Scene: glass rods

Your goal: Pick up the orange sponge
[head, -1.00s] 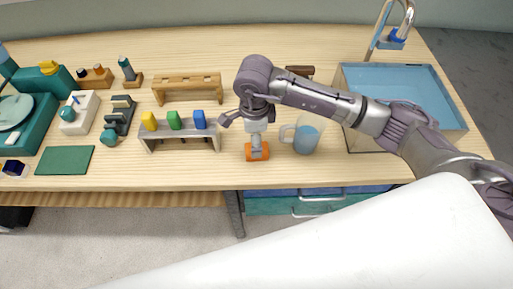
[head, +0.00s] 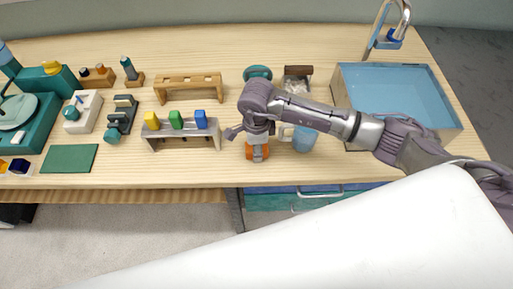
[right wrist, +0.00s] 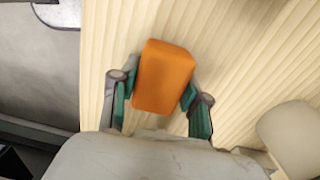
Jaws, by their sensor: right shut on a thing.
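The orange sponge (head: 251,154) is near the front edge of the table, right of the grey rack, partly hidden by my gripper. My right gripper (head: 258,151) points down over it from above. In the right wrist view the sponge (right wrist: 163,72) sits between the two green-padded fingers of my right gripper (right wrist: 160,98), which is shut on it. The sponge is at or close to the tabletop; I cannot tell whether there is a gap. My left gripper is not in view.
A jug of blue liquid (head: 304,139) stands close to the right of my gripper. The grey rack (head: 181,137) with coloured blocks is at left. A blue-lined basin (head: 395,95) is at right. A teal round object (head: 258,72) and small box (head: 296,85) are behind.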

